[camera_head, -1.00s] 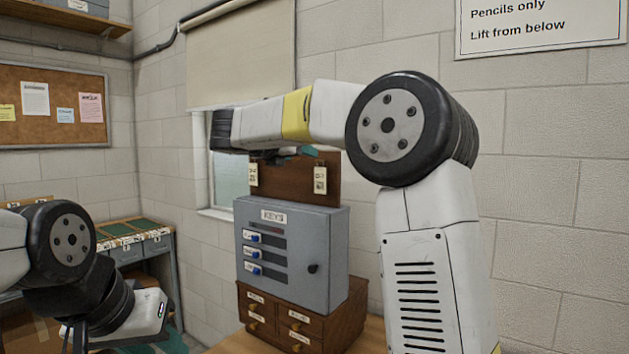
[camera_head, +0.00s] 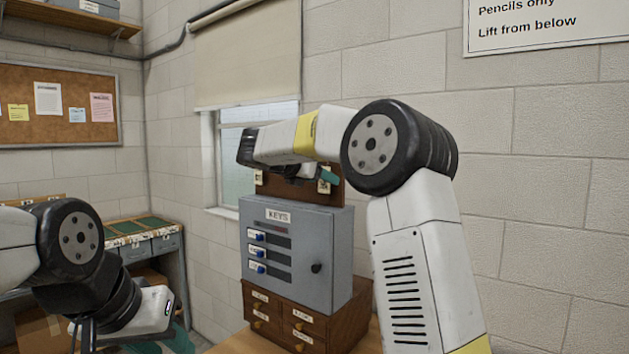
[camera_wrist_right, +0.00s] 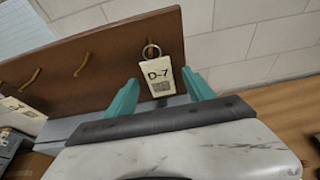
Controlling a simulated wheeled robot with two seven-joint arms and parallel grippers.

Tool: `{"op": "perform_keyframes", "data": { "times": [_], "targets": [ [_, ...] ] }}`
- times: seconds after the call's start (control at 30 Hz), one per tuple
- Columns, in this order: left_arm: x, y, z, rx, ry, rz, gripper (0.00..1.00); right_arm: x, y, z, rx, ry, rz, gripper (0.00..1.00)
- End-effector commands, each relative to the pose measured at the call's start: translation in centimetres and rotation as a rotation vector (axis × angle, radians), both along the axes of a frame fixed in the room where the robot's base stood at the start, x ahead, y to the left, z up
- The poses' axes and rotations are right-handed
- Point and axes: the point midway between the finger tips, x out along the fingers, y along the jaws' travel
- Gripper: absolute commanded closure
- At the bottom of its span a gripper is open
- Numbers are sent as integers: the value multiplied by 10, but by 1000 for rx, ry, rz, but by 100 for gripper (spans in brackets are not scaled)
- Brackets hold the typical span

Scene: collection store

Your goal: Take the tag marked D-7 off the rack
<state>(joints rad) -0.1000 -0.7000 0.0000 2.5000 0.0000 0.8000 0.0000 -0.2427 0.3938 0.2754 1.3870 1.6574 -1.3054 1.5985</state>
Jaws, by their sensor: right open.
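The tag marked D-7 (camera_wrist_right: 160,72) is a cream tag with a barcode, hanging by a metal ring on the brown rack (camera_wrist_right: 95,58). My right gripper (camera_wrist_right: 163,84) is open, with one teal finger on each side of the tag in the wrist view. I cannot tell whether they touch it. In the head view my right gripper (camera_head: 318,176) is at the rack's upper edge, partly covering the tag (camera_head: 324,187). Another tag (camera_wrist_right: 22,107) hangs further left on the rack. My left gripper (camera_head: 170,344) is low at the left, mostly hidden and cut off.
The rack stands on a grey key cabinet (camera_head: 335,230), above a wooden drawer unit (camera_head: 340,325) on a table. A block wall (camera_head: 540,180) is close behind and right. Empty hooks (camera_wrist_right: 82,65) are on the rack left of the tag.

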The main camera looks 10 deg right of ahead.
Motion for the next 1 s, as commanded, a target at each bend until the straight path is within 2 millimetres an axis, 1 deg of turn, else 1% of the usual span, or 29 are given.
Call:
{"op": "perform_keyframes", "data": {
  "times": [0.1,0.17,0.2,0.27,0.4,0.43,0.67,0.8,0.87,1.0],
  "targets": [
    [0,0,0,0,0,0,64,0,0,0,0,0,0,38],
    [0,0,0,0,0,0,64,0,0,0,0,0,0,50],
    [0,0,0,0,0,0,64,0,0,0,-1,1,0,58],
    [0,0,0,0,0,0,64,0,0,0,-1,1,0,70],
    [0,0,0,0,0,0,64,0,1,0,-1,1,0,97],
    [0,0,0,0,0,0,64,0,1,0,-1,1,0,100],
    [0,0,0,0,0,0,64,0,1,1,-1,0,0,100],
    [0,0,0,0,0,0,64,0,1,7,0,-2,1,100],
    [0,0,0,0,0,0,64,-4,5,7,-2,0,3,100],
    [0,0,0,0,0,0,64,-19,20,6,-2,1,4,100]
  ]
}}
